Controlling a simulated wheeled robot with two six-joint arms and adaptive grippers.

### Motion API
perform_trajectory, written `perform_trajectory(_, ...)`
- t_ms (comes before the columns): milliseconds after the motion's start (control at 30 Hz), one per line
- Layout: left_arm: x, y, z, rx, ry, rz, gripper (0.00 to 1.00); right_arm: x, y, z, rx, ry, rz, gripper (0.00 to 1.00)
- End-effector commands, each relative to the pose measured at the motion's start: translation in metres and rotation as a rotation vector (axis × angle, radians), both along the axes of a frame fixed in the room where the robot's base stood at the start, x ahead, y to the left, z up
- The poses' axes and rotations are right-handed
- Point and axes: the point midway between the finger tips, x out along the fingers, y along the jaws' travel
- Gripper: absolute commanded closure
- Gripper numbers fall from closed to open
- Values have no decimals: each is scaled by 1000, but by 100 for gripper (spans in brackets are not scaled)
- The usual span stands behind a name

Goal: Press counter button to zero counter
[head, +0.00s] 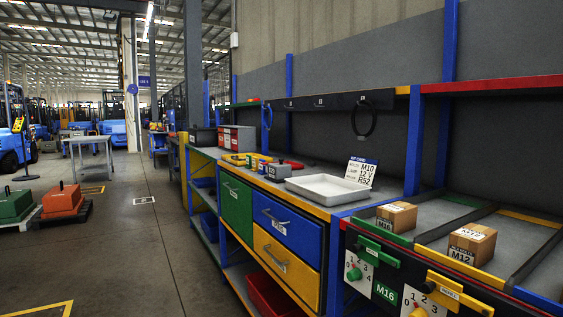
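A white counter plate (349,288) with a green round knob (355,273) and printed digits is on the front of the bench at the lower right, beside a green M16 label (385,294). A second white counter plate (433,307) with digits shows at the bottom edge, partly cut off; its round knob is at the frame edge. A green bar (378,252) and a yellow bar (457,291) stick out above the plates. I cannot tell which part is the counter button or what the counters read. Neither of my grippers is in view.
Cardboard boxes marked M16 (396,217) and M12 (472,244) sit in bays above the counters. A white tray (327,188) lies on the bench (334,207) left of them, above green, blue and yellow drawers.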

Motion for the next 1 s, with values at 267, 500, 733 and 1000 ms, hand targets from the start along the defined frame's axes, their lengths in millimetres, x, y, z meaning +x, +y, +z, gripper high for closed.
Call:
perform_trajectory(267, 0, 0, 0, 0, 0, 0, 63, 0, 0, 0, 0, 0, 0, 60)
perform_trajectory(500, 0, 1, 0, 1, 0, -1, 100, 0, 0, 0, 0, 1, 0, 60)
perform_trajectory(733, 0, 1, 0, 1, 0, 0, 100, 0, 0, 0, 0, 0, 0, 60)
perform_trajectory(1000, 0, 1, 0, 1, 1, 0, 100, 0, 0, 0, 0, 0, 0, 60)
